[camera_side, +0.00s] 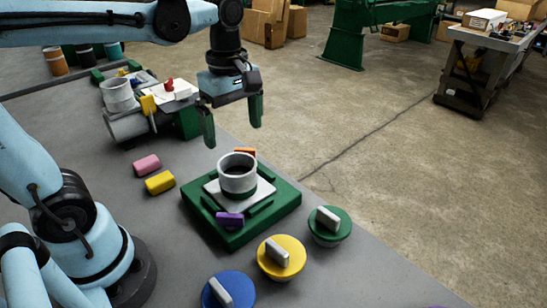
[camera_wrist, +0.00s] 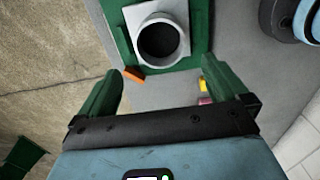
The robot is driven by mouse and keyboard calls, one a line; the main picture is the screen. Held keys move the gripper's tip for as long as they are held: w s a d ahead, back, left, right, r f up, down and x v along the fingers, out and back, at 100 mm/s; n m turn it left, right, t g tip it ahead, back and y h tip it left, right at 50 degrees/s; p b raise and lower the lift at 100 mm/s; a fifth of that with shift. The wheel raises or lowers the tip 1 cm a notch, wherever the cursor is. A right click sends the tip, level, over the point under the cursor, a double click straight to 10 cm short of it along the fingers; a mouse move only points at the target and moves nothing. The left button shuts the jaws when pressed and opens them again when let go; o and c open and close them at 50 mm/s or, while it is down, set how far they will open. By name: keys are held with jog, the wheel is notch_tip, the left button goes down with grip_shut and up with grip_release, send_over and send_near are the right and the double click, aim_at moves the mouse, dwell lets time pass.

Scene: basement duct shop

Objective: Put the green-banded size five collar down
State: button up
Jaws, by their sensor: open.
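In the wrist view the gripper's (camera_wrist: 162,72) fingertips lie below the collar. No size mark is readable.
A purple piece (camera_side: 230,220) is at the base's near edge and an orange piece (camera_side: 246,151) behind it. Yellow (camera_side: 160,182) and pink (camera_side: 147,165) blocks lie left. Blue (camera_side: 229,290), yellow (camera_side: 281,258) and green (camera_side: 330,226) round knobs stand in front. Another grey collar (camera_side: 117,96) stands back left.

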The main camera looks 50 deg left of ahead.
aim_at(238, 177)
jog(key=f+m+t, duration=0.1)
jog(key=m+t, duration=0.1)
jog(key=m, duration=0.2)
jog(key=f+m+t, duration=0.1)
jog(key=m+t, duration=0.1)
jog(key=m, duration=0.3)
jog(key=s+f+m+t, duration=0.1)
jog(key=m, duration=0.4)
jog(key=shift+d+f+t, duration=0.3)
jog(key=shift+d+t, duration=0.1)
jog(key=m, duration=0.2)
jog(key=m+t, duration=0.1)
jog(key=m, duration=0.1)
jog(key=shift+d+f, duration=0.1)
jog(key=shift+f, duration=0.2)
jog(key=shift+c, duration=0.3)
